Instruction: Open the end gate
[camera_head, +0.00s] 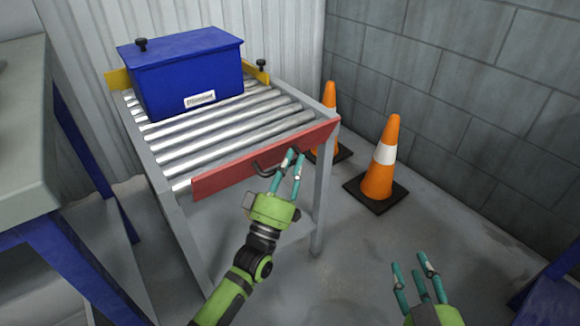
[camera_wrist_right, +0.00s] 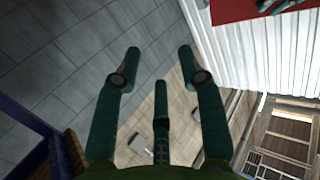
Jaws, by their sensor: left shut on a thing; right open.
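The end gate (camera_head: 225,178) is a red bar standing upright across the near end of the roller table (camera_head: 151,160). A dark bent handle (camera_head: 262,170) sticks out from its front face. My left gripper (camera_head: 292,157) has its teal fingers shut on this handle, which they partly hide. My right gripper (camera_head: 412,264) is open and empty, low at the right and apart from the table. Its spread fingers also show in the right wrist view (camera_wrist_right: 160,67). A red surface shows at the top of that view, with teal fingers near it.
A blue box (camera_head: 190,80) sits on the rollers at the far end, near yellow side pieces. Two orange cones (camera_head: 378,178) (camera_head: 330,105) stand right of the table by the block wall. A grey bench (camera_head: 22,130) is at the left. Floor is clear in front.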

